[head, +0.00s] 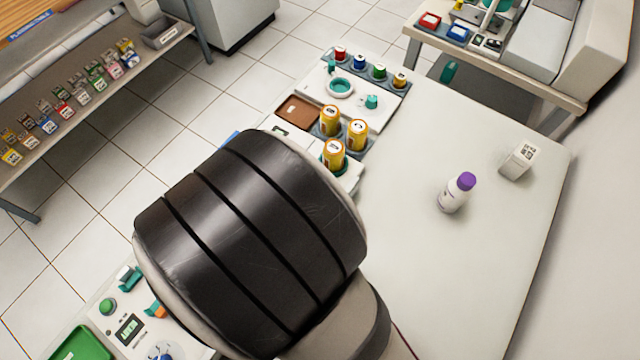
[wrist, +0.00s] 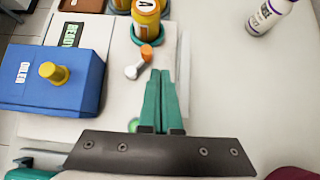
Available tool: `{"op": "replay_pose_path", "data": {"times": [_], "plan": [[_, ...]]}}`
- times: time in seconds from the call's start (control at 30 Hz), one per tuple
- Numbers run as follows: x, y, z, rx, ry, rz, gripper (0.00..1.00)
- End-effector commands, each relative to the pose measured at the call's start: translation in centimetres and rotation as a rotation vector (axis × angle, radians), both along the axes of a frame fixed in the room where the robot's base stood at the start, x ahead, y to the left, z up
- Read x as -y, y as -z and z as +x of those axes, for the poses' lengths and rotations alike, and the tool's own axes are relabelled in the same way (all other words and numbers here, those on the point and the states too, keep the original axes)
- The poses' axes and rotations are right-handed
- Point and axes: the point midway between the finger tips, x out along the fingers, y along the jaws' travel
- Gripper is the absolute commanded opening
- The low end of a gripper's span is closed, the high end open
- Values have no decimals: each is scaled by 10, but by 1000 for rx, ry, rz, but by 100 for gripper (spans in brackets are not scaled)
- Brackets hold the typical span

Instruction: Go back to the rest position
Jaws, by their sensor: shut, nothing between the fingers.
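My gripper (wrist: 159,76) shows in the wrist view as two green fingers pressed together with nothing between them. I cannot tell whether the fingers touch that piece. In the head view my black arm link fills the middle and hides the gripper and part of the worktop.
A blue box with a yellow knob (wrist: 48,72) stands left of my gripper. Yellow jars (head: 334,152) stand beyond my arm. A purple-capped bottle (head: 456,193) and a small white box (head: 518,161) stand right. The worktop between jars and bottle is clear.

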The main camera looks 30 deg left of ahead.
Motion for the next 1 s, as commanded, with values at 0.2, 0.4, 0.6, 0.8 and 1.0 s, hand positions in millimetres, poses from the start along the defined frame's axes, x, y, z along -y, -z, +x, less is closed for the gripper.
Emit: {"op": "replay_pose_path", "data": {"times": [0.2, 0.4, 0.6, 0.8, 1.0], "plan": [[1, -8, -9, -1, 1, -1, 0], [1, -8, -8, -1, 1, -1, 0], [4, -10, -6, -1, 23, 8, 0], [121, -61, 49, 14, 819, 306, 0], [277, -107, -22, 116, 2362, 871, 0]]}}
